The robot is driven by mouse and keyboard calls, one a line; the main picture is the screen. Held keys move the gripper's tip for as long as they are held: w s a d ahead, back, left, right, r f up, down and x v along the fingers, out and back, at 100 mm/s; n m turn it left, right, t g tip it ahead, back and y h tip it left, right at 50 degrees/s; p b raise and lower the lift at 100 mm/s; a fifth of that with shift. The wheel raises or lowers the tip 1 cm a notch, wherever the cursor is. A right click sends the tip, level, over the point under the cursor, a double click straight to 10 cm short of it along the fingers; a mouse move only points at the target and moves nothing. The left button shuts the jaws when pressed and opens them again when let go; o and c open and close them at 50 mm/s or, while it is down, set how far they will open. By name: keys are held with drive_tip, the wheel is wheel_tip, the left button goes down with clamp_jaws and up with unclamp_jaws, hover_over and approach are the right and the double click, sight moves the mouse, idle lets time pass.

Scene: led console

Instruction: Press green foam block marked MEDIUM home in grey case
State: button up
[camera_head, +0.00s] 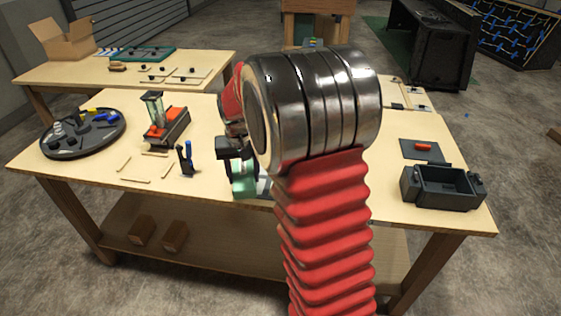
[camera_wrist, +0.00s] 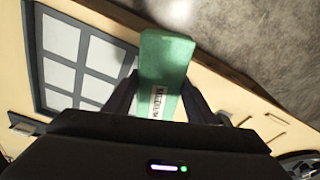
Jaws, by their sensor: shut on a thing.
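The green foam block (camera_wrist: 165,65) with a white MEDIUM label stands between my gripper's (camera_wrist: 160,95) two dark fingers in the wrist view. My gripper is shut on it. The block also shows in the head view (camera_head: 243,187), below my gripper (camera_head: 238,165) near the table's front edge and partly hidden by my arm. A dark grey open case (camera_head: 442,188) with side latches sits at the right front of the table, apart from the block. Its inside looks empty from here. The case cannot be made out in the wrist view.
A grey frame with pale panes (camera_wrist: 46,70) lies on the table beside the block. A grey mat with an orange piece (camera_head: 423,149) lies behind the case. A round dark tray (camera_head: 50,145), a red-and-grey device (camera_head: 168,130) and a small blue-black tool (camera_head: 186,160) stand left.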

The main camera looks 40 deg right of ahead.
drive_tip(key=a+f+n, duration=0.1)
drive_tip(key=a+n, duration=0.1)
drive_tip(key=a, duration=0.5)
drive_tip(key=w+a+f+n, duration=0.1)
drive_tip(key=a+f+n, duration=0.1)
drive_tip(key=a, duration=0.6)
drive_tip(key=shift+w+f+n+y, duration=0.15)
drive_tip(key=shift+n+y, duration=0.15)
drive_tip(key=shift+n, duration=0.4)
drive_tip(key=shift+a, duration=0.1)
